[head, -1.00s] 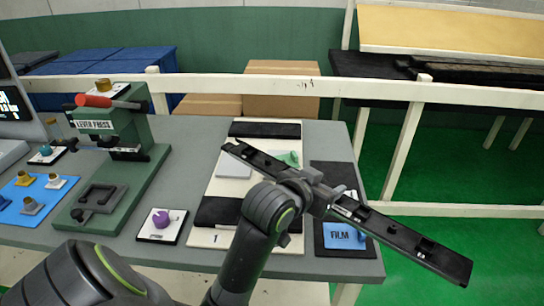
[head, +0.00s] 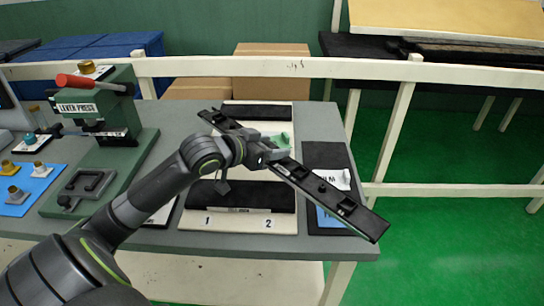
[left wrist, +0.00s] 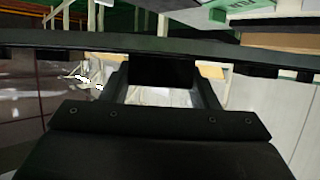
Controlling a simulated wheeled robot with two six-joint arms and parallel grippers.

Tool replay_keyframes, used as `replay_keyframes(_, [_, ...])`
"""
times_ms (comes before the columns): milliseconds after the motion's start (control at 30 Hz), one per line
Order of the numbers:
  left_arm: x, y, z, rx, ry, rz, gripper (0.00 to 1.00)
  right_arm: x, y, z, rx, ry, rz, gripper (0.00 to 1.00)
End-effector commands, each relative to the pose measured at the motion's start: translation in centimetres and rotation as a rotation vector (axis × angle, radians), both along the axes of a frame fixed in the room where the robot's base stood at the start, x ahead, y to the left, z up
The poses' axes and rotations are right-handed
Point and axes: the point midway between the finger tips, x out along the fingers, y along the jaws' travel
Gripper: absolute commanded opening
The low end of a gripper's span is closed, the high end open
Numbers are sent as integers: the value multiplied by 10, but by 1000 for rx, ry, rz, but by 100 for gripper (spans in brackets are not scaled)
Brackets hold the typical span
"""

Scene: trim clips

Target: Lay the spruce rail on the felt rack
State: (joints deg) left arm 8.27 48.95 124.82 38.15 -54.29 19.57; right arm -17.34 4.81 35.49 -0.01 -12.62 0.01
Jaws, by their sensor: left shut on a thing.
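My left gripper (head: 272,157) is shut on the long dark rail (head: 338,203), near its middle. The rail is held above the table, slanting from upper left to lower right, with small black clips on its upper face. It also crosses the left wrist view (left wrist: 60,44) between my fingers (left wrist: 163,75). Below is a cream board (head: 190,218) with black strips at its far and near ends and numbers 1 and 2 on its front edge; it looks like the felt rack. The rail and my arm hide part of it. My right gripper is not in view.
A black mat (head: 318,160) with a blue film piece, partly hidden by the rail, lies right of the board. A green lever press (head: 105,120) with a red handle stands left. A blue mat (head: 40,172) holds several knobbed fittings. A white railing (head: 300,67) runs behind the table.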

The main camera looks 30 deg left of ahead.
Motion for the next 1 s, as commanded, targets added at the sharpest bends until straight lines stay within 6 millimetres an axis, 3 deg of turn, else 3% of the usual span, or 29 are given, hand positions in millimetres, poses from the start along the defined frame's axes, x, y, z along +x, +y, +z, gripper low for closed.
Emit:
replay_keyframes(100, [-1,-1,-26,-7,4,1,23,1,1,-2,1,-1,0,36])
replay_keyframes(500, [0,-1,-75,-3,2,2,23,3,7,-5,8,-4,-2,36])
replay_keyframes(967, [0,-1,-86,2,-1,0,23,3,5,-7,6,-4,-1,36])
replay_keyframes(1000, [0,0,-86,2,1,1,58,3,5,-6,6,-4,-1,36])
